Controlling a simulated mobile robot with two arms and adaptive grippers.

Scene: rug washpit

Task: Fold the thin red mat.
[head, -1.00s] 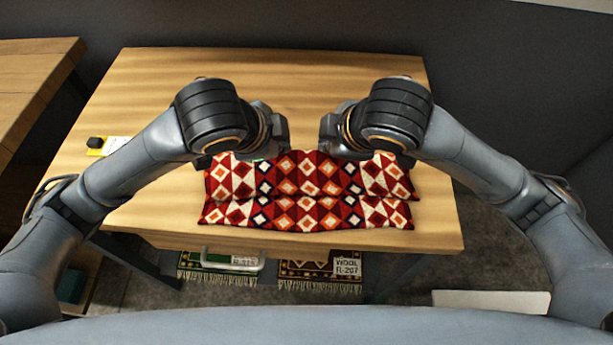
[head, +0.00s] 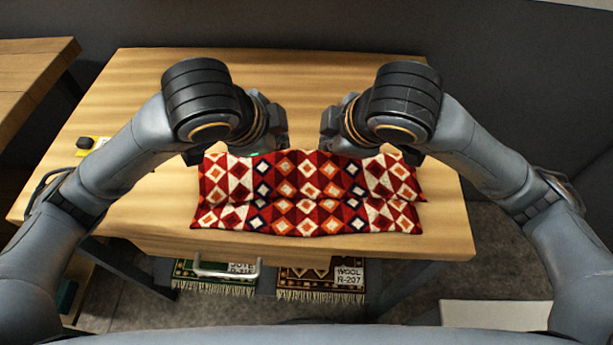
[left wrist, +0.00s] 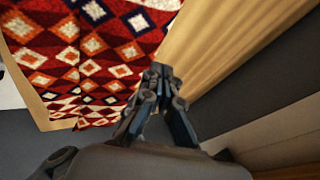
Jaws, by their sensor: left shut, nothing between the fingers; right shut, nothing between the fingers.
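The thin red mat (head: 300,214), patterned with white, orange and dark diamonds, lies across the front part of the wooden table. A ridge or layer edge runs across its middle from left to right. My left gripper (head: 282,128) is above the mat's far edge, left of centre. My right gripper (head: 328,128) is above the same edge, right of centre. My wrists partly hide both grippers and the far corners. In the left wrist view, the left fingers (left wrist: 160,72) are together and empty, with the mat (left wrist: 85,50) beyond them to the upper left.
Fringed rugs (head: 320,278) are below the table front. Another wooden table (head: 30,80) stands at left.

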